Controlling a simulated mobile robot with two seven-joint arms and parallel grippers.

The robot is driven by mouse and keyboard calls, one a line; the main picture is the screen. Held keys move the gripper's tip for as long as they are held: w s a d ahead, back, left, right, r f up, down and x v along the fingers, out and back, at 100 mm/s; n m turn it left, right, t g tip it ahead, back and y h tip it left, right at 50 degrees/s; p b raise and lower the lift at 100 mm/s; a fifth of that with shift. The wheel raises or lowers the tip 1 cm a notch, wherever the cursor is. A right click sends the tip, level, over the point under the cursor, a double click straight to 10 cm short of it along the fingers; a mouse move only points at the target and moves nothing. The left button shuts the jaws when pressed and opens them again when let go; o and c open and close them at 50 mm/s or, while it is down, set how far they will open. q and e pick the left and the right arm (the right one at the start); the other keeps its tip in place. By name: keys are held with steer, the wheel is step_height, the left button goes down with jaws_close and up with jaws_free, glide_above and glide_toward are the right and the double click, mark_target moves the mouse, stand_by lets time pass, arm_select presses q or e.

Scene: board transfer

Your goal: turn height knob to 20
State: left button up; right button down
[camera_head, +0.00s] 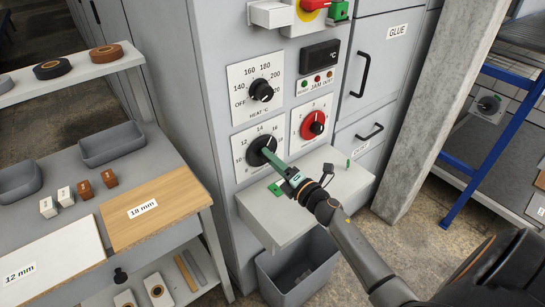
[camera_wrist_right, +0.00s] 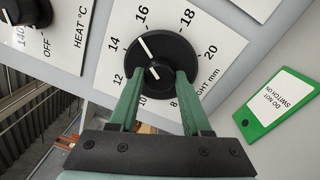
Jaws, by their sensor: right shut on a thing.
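The height knob (camera_head: 262,151) is a round black knob on a white dial plate on the grey machine's front. In the right wrist view the knob (camera_wrist_right: 152,45) has a white pointer line aimed between 14 and 16. The 20 mark is at the dial's right side. My right gripper (camera_head: 272,160) has green fingers reaching to the knob from the lower right. In the right wrist view the fingers (camera_wrist_right: 156,82) are shut on the knob, one on each side. They hide part of its lower rim and some dial marks. My left gripper is not in view.
The heat knob (camera_head: 261,90) sits just above, and a red-plated knob (camera_head: 317,127) is to the right. A grey ledge (camera_head: 290,225) juts out below my gripper. A bench with an 18 mm board (camera_head: 160,205) stands left. A green-edged tag (camera_wrist_right: 276,104) hangs right.

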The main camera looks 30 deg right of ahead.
steer(key=m+p, duration=0.2)
steer(key=m, duration=0.8)
steer(key=m+h+p, duration=0.1)
steer(key=m+p, duration=0.2)
steer(key=m, duration=0.8)
steer(key=shift+a+r+g, duration=0.1)
steer(key=shift+r+g, duration=0.05)
steer(key=shift+g, duration=0.15)
steer(key=shift+c, duration=1.8)
jaws_free()
steer(key=s, duration=1.2)
steer(key=shift+s+b, duration=0.25)
steer(key=shift+b, duration=0.05)
